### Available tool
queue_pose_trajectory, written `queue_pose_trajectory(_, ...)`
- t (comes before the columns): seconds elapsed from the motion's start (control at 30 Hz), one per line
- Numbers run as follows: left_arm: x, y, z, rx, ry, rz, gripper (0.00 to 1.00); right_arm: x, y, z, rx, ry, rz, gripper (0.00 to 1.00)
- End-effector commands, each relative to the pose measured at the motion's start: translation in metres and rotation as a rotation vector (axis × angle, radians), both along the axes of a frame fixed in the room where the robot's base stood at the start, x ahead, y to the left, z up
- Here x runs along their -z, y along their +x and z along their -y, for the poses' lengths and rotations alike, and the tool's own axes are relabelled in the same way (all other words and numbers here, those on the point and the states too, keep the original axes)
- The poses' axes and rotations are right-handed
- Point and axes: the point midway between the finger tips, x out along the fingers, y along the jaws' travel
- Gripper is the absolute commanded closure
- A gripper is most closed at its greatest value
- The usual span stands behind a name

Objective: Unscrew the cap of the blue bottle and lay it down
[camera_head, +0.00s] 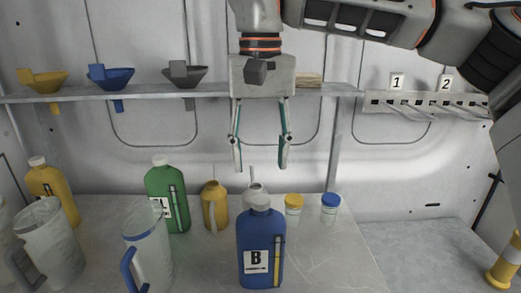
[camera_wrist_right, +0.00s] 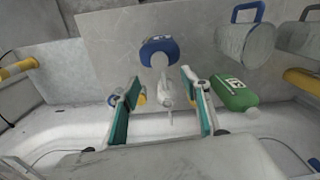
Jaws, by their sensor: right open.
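The blue bottle (camera_head: 261,252), marked B, stands upright at the front middle of the table. Its pale cap (camera_head: 260,202) sits on top. My right gripper (camera_head: 261,167) points down above and apart from the cap, fingers spread and empty. In the right wrist view the blue bottle (camera_wrist_right: 160,47) and its cap (camera_wrist_right: 160,62) show beyond the open fingertips (camera_wrist_right: 159,84). A white can with a spout (camera_head: 256,188) is partly hidden behind the bottle. My left gripper does not show.
A green bottle (camera_head: 166,198), a yellow can (camera_head: 214,206) and a clear jug (camera_head: 149,255) stand left of the blue bottle. Yellow-lidded (camera_head: 294,208) and blue-lidded (camera_head: 330,207) jars stand behind right. The table's front right (camera_head: 335,262) is bare. A shelf (camera_head: 145,93) holds funnels.

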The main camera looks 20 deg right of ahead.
Motion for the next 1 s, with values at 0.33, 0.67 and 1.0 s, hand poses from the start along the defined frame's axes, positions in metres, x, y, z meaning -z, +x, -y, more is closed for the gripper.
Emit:
queue_pose_trajectory(0.33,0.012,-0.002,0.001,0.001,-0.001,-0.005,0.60,0.048,0.000,0.000,-0.003,0.000,-0.004,0.54)
queue_pose_trajectory(0.67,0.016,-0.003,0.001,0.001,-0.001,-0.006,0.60,0.076,0.000,0.000,-0.002,0.000,-0.001,0.54)
queue_pose_trajectory(1.0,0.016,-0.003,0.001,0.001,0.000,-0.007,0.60,0.077,0.000,0.000,-0.001,0.000,0.000,0.67)
